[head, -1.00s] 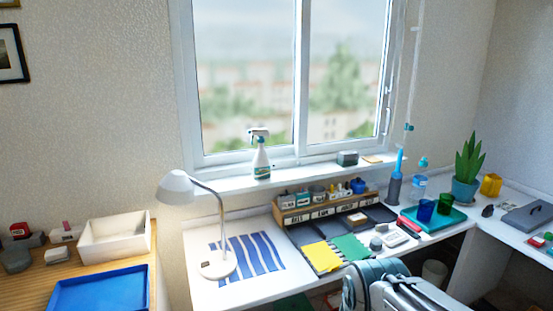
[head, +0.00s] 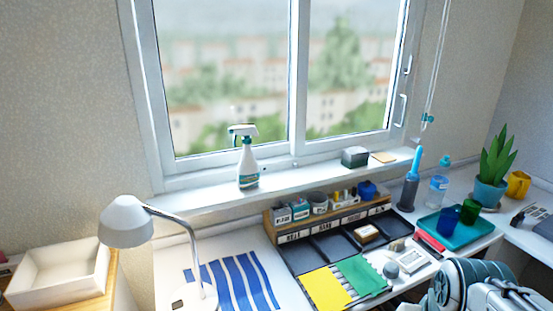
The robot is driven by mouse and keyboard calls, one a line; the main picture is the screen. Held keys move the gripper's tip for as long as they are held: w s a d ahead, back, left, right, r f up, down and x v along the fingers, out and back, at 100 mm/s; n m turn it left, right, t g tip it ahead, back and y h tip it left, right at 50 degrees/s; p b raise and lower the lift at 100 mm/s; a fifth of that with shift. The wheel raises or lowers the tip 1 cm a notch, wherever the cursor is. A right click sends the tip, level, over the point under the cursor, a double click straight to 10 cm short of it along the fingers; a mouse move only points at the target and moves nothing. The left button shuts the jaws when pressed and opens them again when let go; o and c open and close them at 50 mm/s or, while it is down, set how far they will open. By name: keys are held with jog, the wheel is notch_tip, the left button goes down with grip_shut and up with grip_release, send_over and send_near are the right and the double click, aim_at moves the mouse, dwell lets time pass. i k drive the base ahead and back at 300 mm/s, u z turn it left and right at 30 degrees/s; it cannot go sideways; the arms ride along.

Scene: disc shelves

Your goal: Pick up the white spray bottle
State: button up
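The white spray bottle (head: 247,168) stands upright on the white window sill (head: 200,200), in front of the left window pane. It has a white trigger head and a teal and dark label band near its base. Part of my arm (head: 480,287) shows at the bottom right, well below and to the right of the bottle. My gripper's fingertips cannot be made out in the head view. Nothing touches the bottle.
A white desk lamp (head: 127,224) stands on the desk below the sill, left of the bottle. A compartment organizer (head: 290,236) sits below the bottle. A small dark box (head: 355,156) is farther right on the sill. The sill beside the bottle is clear.

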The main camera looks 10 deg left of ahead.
aim_at(248, 176)
jog(key=u, duration=0.5)
jog(key=i, duration=0.95)
jog(key=u, duration=0.7)
